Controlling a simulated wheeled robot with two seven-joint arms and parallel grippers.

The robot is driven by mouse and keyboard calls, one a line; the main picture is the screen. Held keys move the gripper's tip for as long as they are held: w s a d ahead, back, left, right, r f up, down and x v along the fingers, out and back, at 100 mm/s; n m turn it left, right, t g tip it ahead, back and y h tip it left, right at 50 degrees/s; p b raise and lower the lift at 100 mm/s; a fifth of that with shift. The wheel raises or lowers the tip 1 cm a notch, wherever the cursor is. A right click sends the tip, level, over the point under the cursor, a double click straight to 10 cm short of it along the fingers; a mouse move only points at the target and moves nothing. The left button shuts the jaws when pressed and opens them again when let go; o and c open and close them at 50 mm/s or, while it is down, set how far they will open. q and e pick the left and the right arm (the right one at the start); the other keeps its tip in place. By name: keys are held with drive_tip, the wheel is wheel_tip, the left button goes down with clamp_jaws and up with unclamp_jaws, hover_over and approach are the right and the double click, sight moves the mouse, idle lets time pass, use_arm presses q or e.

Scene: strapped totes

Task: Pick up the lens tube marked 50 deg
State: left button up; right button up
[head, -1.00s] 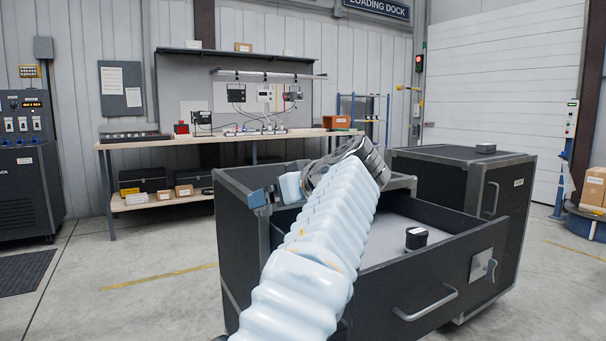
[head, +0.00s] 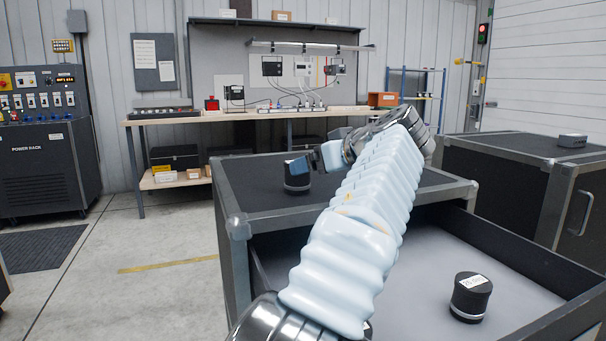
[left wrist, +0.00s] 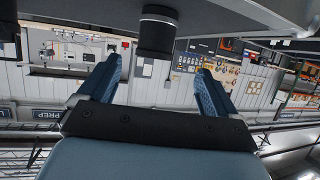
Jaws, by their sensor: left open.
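A black lens tube (head: 296,181) with a pale band stands on top of the near case, partly behind my left gripper (head: 303,166). In the left wrist view this lens tube (left wrist: 157,36) hangs in an upside-down picture, just beyond the open blue fingertips (left wrist: 159,68) and centred between them. The fingers are apart and empty. A second black lens tube (head: 470,300) with a white label on top stands in the open drawer (head: 418,262). Its label is too small to read, and I see no readable marking on the other tube. My right gripper is not in view.
The near case (head: 255,215) has a raised metal-edged rim, with its drawer pulled out on the right. A second case (head: 520,180) stands behind at right with a small grey item (head: 572,140) on it. A workbench (head: 240,116) is at the back.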

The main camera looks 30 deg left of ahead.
sight(297, 177)
use_arm(q)
drive_tip(key=x, duration=0.5)
drive_tip(key=shift+w, duration=0.1)
drive_tip(key=shift+w+a+p, duration=0.2)
drive_tip(key=shift+a+p, duration=0.15)
drive_tip(key=shift+p, duration=0.1)
drive_tip(key=p+x, duration=0.1)
drive_tip(key=x, duration=0.2)
drive_tip(key=shift+w+a+f, duration=0.1)
drive_tip(key=shift+w+a, duration=0.15)
drive_tip(key=shift+w, duration=0.15)
drive_tip(key=shift+w+a+f, duration=0.15)
drive_tip(key=shift+a+f, duration=0.05)
drive_tip(key=shift+a, duration=0.05)
drive_tip(key=c, duration=1.1)
drive_tip(key=shift+c, duration=0.7)
drive_tip(key=shift+r, duration=0.1)
